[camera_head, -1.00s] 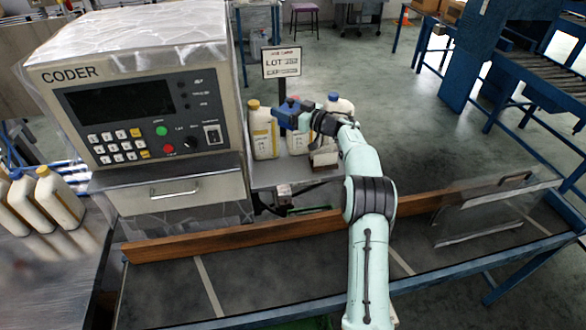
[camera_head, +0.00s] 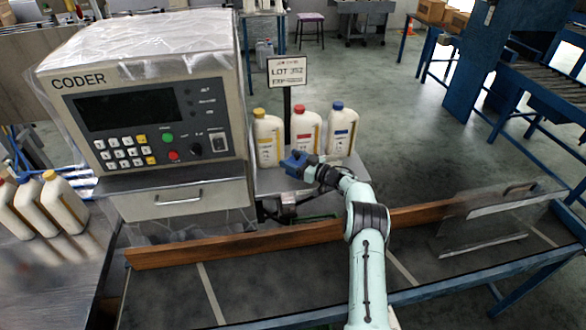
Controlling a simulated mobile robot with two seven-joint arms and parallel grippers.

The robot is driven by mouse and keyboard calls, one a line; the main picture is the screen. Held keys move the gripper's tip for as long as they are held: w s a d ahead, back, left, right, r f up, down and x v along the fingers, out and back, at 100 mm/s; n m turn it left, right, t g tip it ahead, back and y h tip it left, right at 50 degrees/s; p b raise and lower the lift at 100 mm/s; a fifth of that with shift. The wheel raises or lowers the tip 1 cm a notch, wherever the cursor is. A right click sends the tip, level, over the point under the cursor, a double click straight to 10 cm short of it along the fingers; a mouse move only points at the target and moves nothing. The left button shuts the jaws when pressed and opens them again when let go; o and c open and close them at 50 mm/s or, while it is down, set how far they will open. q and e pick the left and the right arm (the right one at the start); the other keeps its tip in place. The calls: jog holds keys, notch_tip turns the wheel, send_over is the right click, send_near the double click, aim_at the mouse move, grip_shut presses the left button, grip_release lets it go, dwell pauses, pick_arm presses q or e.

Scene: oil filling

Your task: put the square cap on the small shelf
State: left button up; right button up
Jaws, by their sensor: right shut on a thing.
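My right gripper (camera_head: 304,166) is shut on a small blue blocky thing, which appears to be the square cap (camera_head: 293,162). Its exact shape is too small to tell. The gripper holds it over the front part of the small grey shelf (camera_head: 268,182), in front of the bottles. I cannot tell whether the cap touches the shelf surface. The fingers and arm hide part of the shelf. My left gripper is not in view.
Three white bottles stand on the shelf: yellow-capped (camera_head: 268,140), red-capped (camera_head: 305,132) and blue-capped (camera_head: 341,132). A lot sign (camera_head: 286,72) rises behind them. The coder machine (camera_head: 150,110) stands left. A wooden rail (camera_head: 240,241) runs along the conveyor in front.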

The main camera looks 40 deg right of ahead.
notch_tip(320, 180, down, 4)
jog(key=shift+s+r, duration=0.1)
jog(key=shift+r, duration=0.1)
jog(key=shift+f, duration=0.15)
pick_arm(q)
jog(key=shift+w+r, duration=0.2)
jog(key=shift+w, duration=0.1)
pick_arm(e)
jog(key=shift+f, duration=0.15)
jog(key=o, duration=0.7)
jog(key=shift+o, duration=0.2)
